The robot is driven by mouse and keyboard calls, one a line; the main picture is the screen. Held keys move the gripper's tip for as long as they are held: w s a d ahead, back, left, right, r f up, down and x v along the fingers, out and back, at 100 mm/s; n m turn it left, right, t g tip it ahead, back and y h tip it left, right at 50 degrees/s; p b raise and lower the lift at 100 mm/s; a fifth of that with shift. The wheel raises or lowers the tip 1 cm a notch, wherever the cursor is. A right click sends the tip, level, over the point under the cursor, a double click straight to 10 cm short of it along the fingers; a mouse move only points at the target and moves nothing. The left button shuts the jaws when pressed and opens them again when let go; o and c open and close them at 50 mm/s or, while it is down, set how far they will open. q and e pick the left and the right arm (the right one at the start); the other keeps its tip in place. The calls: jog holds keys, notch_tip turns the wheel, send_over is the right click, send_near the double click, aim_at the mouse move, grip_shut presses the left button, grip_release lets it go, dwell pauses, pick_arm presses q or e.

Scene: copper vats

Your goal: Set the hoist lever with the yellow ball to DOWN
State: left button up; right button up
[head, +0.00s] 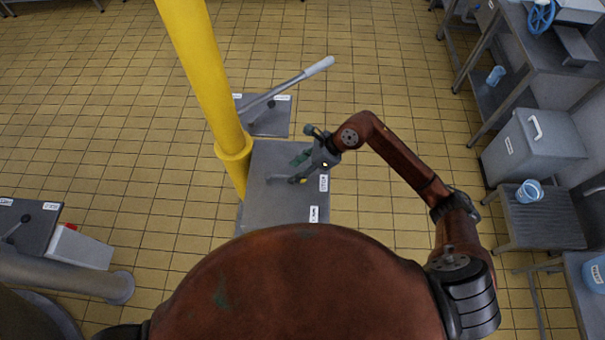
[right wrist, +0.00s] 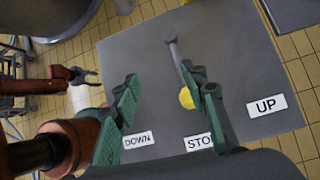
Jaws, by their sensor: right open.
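A hoist panel (head: 263,207) stands below my right gripper. In the right wrist view it carries the DOWN (right wrist: 138,140), STOP (right wrist: 198,143) and UP (right wrist: 266,105) labels. Its thin grey lever ends in a yellow ball (right wrist: 187,98) and points toward STOP. My right gripper (head: 296,170) is open above the panel, its green fingers (right wrist: 160,80) spread. The ball shows between the fingers, close to the right-hand one, which partly covers the lever; contact cannot be told. My left gripper (right wrist: 87,76) appears at the left of the right wrist view, with its fingers apart and empty.
A yellow post (head: 208,85) rises beside the panel's left edge. Steel tables and a grey bin (head: 530,148) line the right side. Tiled floor is clear between.

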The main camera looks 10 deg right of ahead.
jog(key=d+f+n+h, duration=0.1)
jog(key=d+f+h, duration=0.15)
jog(key=d, duration=0.25)
jog(key=shift+h, duration=0.35)
jog(key=x, duration=0.2)
jog(key=p+x, duration=0.1)
jog(key=x, duration=0.1)
jog(key=w+p+x, duration=0.1)
jog(key=x, duration=0.1)
jog(key=shift+a+f, duration=0.2)
jog(key=shift+a, duration=0.05)
grip_shut()
